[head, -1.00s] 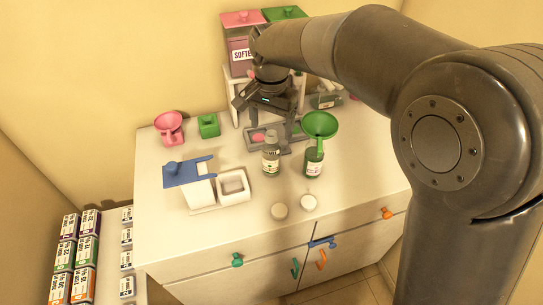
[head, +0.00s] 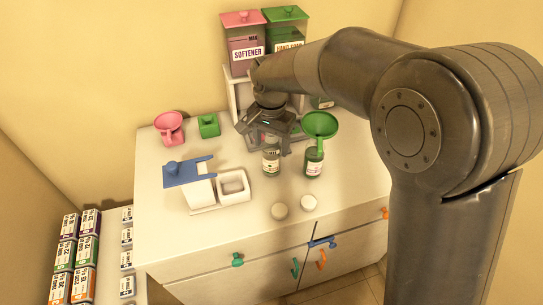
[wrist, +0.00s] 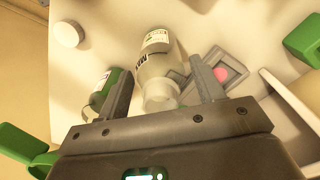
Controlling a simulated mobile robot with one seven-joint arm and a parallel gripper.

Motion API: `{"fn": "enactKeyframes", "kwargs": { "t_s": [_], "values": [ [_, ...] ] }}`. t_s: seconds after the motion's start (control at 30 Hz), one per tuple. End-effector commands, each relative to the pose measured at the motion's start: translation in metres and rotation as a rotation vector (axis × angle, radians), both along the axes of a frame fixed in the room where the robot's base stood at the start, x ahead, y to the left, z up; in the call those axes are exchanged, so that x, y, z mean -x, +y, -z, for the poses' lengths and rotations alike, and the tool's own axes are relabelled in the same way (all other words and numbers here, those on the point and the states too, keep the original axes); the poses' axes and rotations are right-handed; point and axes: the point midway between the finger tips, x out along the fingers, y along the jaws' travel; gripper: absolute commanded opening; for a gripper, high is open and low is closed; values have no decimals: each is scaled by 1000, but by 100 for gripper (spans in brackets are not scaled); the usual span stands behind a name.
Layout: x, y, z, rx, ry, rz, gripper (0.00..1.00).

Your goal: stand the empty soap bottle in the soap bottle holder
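The clear grey bottle with a white label (head: 271,165), seemingly the empty soap bottle, stands upright on the counter. My gripper (head: 270,143) is at its upper part and hides its top in the head view. In the wrist view the bottle (wrist: 156,68) lies between the two spread fingers of my gripper (wrist: 161,78), with gaps at its sides; contact cannot be told. A white square cup (head: 234,187), possibly the soap bottle holder, stands on a white base at the left, beside a white block with a blue top (head: 188,172).
A green bottle (head: 314,167) with a green funnel (head: 320,125) stands close on the right. Two round caps (head: 279,211) lie in front. The front left counter is clear.

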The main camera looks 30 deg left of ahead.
Motion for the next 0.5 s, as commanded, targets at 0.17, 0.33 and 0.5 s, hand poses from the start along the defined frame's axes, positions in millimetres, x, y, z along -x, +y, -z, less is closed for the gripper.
{"fn": "enactKeyframes", "kwargs": {
  "t_s": [0.17, 0.33, 0.5],
  "values": [
    [0, 0, 0, 0, 0, 0, 47],
    [0, 0, 0, 0, 0, 0, 33],
    [0, 0, 0, 0, 0, 0, 19]
  ]
}}
